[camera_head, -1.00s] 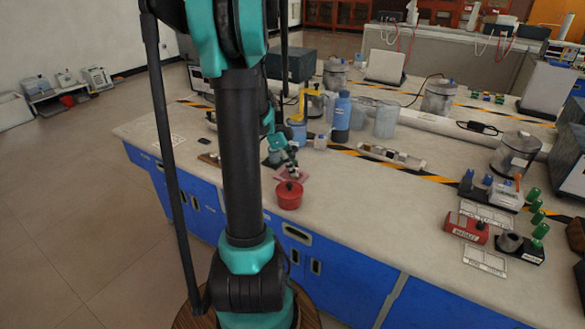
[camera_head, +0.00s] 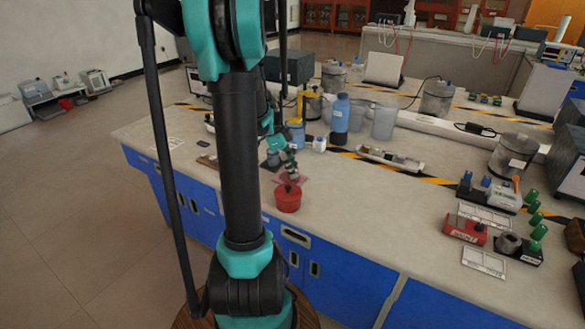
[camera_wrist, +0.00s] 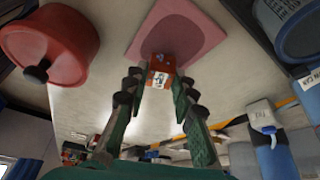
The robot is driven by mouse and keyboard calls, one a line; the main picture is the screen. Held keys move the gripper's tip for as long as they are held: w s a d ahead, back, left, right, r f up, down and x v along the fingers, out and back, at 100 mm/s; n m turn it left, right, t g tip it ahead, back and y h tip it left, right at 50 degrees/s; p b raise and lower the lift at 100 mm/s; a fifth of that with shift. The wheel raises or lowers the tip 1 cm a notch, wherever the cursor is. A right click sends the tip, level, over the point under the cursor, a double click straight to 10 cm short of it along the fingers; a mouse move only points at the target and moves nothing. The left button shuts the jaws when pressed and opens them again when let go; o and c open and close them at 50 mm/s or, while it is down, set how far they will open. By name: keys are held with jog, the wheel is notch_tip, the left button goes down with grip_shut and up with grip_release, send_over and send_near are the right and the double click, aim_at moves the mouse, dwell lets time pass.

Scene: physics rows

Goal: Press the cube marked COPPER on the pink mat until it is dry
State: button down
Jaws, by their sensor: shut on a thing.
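My gripper (camera_wrist: 157,88) is shut on a small orange-brown cube (camera_wrist: 161,66), which sits between the fingertips in the wrist view. The cube's near face carries a pale label with a dark mark; I cannot read it. The pink mat (camera_wrist: 203,22) lies just beyond the cube, with a darker pink area in its middle. The cube overlaps the mat in the picture; I cannot tell whether they touch. In the head view my gripper (camera_head: 291,168) is small, over the pink mat (camera_head: 279,179) behind the red pot, and the cube cannot be made out.
A red lidded pot (camera_head: 288,198) stands close in front of the mat; it shows large in the wrist view (camera_wrist: 50,45). A blue bottle (camera_head: 339,118) and a small white-labelled bottle (camera_head: 319,143) stand behind. The bench right of the pot is clear up to a red block (camera_head: 466,232).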

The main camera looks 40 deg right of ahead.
jog(key=shift+f, duration=0.6)
dwell(1.1)
jog(key=shift+r, duration=0.1)
jog(key=shift+w+a+r, duration=0.1)
jog(key=shift+w+r, duration=0.2)
jog(key=shift+r, duration=0.3)
jog(key=shift+f, duration=0.7)
dwell(1.5)
jog(key=shift+s+r, duration=0.1)
jog(key=shift+r, duration=0.05)
jog(key=shift+s+r, duration=0.2)
jog(key=shift+r, duration=0.35)
jog(key=shift+r, duration=2.5)
